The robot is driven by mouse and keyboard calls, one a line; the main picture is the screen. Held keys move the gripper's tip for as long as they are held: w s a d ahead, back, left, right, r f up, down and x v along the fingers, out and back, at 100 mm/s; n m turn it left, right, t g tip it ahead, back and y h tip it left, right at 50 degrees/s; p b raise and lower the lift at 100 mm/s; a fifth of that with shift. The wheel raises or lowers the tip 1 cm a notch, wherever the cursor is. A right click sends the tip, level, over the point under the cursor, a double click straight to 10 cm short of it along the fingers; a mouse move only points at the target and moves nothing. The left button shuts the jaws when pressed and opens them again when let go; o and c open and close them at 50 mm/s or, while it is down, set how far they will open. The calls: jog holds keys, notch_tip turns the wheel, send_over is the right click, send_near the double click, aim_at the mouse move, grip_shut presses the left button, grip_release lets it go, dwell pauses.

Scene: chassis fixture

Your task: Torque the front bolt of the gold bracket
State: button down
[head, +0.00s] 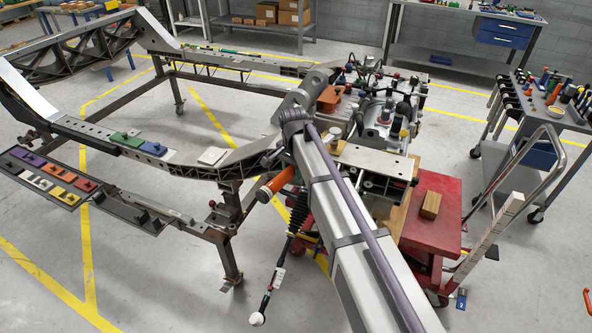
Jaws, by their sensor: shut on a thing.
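My arm runs from the bottom right up to a joint near the middle, and my gripper does not show; the arm appears to hide it. A yellow bracket (58,191), the closest in colour to gold, lies in a dark tray (68,202) at the left. Its bolts are too small to tell apart. A green bracket (126,139) and a blue bracket (152,148) sit on the near rail of the chassis frame (185,158). An orange cylinder (277,184) shows just left of my arm; what holds it is hidden.
Purple (27,158), white (41,184) and red (85,184) blocks share the tray. A rod with black bellows (298,212) slants down beside my arm. An engine assembly (385,110) and red cart (437,210) stand right. The floor at front left is clear.

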jog(key=shift+w+a, duration=0.15)
jog(key=shift+a, duration=0.05)
jog(key=shift+r+p, duration=1)
jog(key=shift+r, duration=0.05)
